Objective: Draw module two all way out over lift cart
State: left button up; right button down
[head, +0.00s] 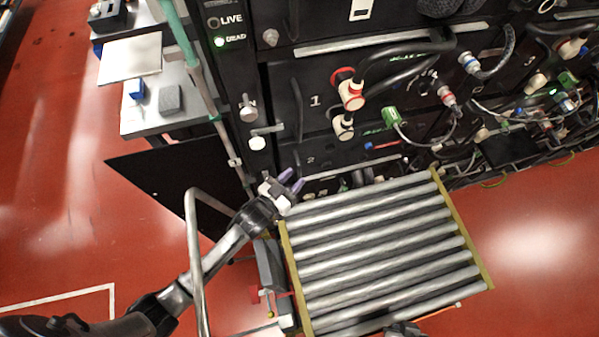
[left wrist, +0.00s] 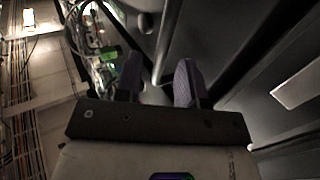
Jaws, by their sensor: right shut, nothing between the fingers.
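Module two (head: 320,155), a black front marked "2", sits in the rack below module one; the lift cart partly hides its lower part. The lift cart (head: 375,250), topped with grey rollers between yellow side rails, stands against the rack front. My left gripper (head: 291,181), with purple fingers, is at the cart's far left corner, close to module two's front. In the left wrist view its two fingers (left wrist: 158,82) stand apart, and I see nothing clearly held between them. My right gripper (head: 405,329) shows only partly at the bottom edge, over the cart's near end, shut and empty.
Cables and connectors (head: 500,110) hang to the right. A bent metal rail (head: 192,260) and a side table (head: 165,105) stand at left. Red floor is clear to the right.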

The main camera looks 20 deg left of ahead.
pick_arm(q)
jog(key=shift+x, duration=1.45)
grip_shut()
dwell(0.5)
